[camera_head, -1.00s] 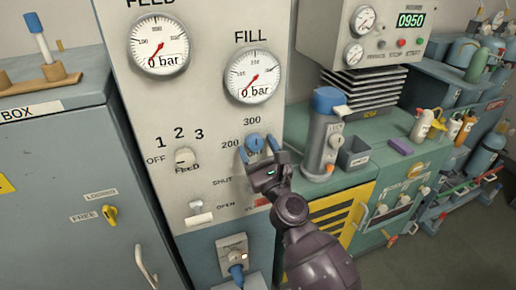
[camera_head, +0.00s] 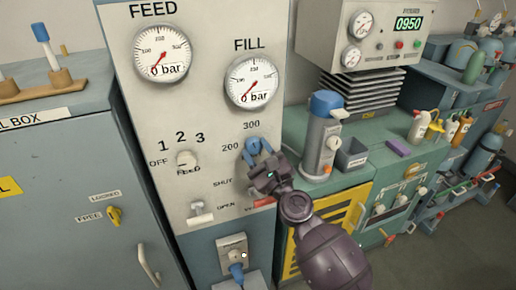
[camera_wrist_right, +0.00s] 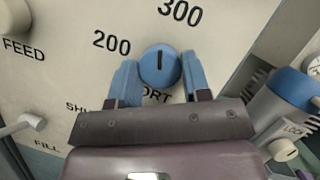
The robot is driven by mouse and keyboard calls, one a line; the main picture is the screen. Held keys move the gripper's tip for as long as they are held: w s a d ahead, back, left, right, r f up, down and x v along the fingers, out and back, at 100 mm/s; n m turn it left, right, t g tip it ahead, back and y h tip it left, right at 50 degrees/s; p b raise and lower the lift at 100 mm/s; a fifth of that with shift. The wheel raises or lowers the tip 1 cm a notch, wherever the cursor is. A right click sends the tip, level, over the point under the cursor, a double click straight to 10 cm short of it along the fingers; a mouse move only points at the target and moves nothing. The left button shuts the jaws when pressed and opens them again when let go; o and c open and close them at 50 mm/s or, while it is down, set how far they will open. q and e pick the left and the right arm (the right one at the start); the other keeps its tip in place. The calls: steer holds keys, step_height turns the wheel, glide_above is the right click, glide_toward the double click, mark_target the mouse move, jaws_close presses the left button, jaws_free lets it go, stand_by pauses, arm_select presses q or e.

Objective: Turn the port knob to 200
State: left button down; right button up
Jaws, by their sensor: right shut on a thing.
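The port knob (camera_wrist_right: 160,65) is a round blue knob with a dark line on its face. In the right wrist view the line points straight up, between the 200 mark (camera_wrist_right: 112,41) and the 300 mark (camera_wrist_right: 181,11). In the head view the knob (camera_head: 252,146) sits on the pale panel below the FILL gauge (camera_head: 251,82). My right gripper (camera_head: 257,149) has its blue fingers on either side of the knob and is shut on it. The gripper partly hides the PORT label. My left gripper is not in view.
The FEED selector (camera_head: 187,158) is to the left on the same panel. A white lever (camera_head: 200,210) and a red-ended lever (camera_head: 264,201) are below. A grey and blue flask-like device (camera_head: 323,135) stands on the green bench, close to the right of my arm.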

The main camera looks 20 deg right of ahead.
steer(key=n, duration=0.1)
steer(key=n+y+p, duration=0.1)
steer(key=shift+r+n+g, duration=0.25)
steer(key=shift+n+g, duration=0.05)
steer(key=shift+g, duration=0.1)
steer(key=n+g+p, duration=0.1)
steer(key=n+p, duration=0.1)
steer(key=n, duration=0.1)
steer(key=n+g+y+p, duration=0.1)
steer(key=n+p, duration=0.2)
steer(key=shift+d+r+n, duration=0.1)
steer(key=shift+n, duration=0.2)
steer(key=shift+n+g+p, duration=0.3)
steer(key=shift+n+p, duration=0.2)
steer(key=shift+p, duration=0.05)
steer(key=shift+n+g+p, duration=0.3)
steer(key=shift+n+p, duration=0.25)
steer(key=shift+n, duration=0.35)
steer(key=shift+n+g+p, duration=0.3)
steer(key=shift+n+g, duration=0.2)
steer(key=shift+n, duration=0.6)
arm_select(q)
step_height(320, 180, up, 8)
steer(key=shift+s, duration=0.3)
arm_select(e)
steer(key=shift+n, duration=0.7)
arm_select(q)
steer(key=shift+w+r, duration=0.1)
arm_select(e)
steer(key=shift+g, duration=0.3)
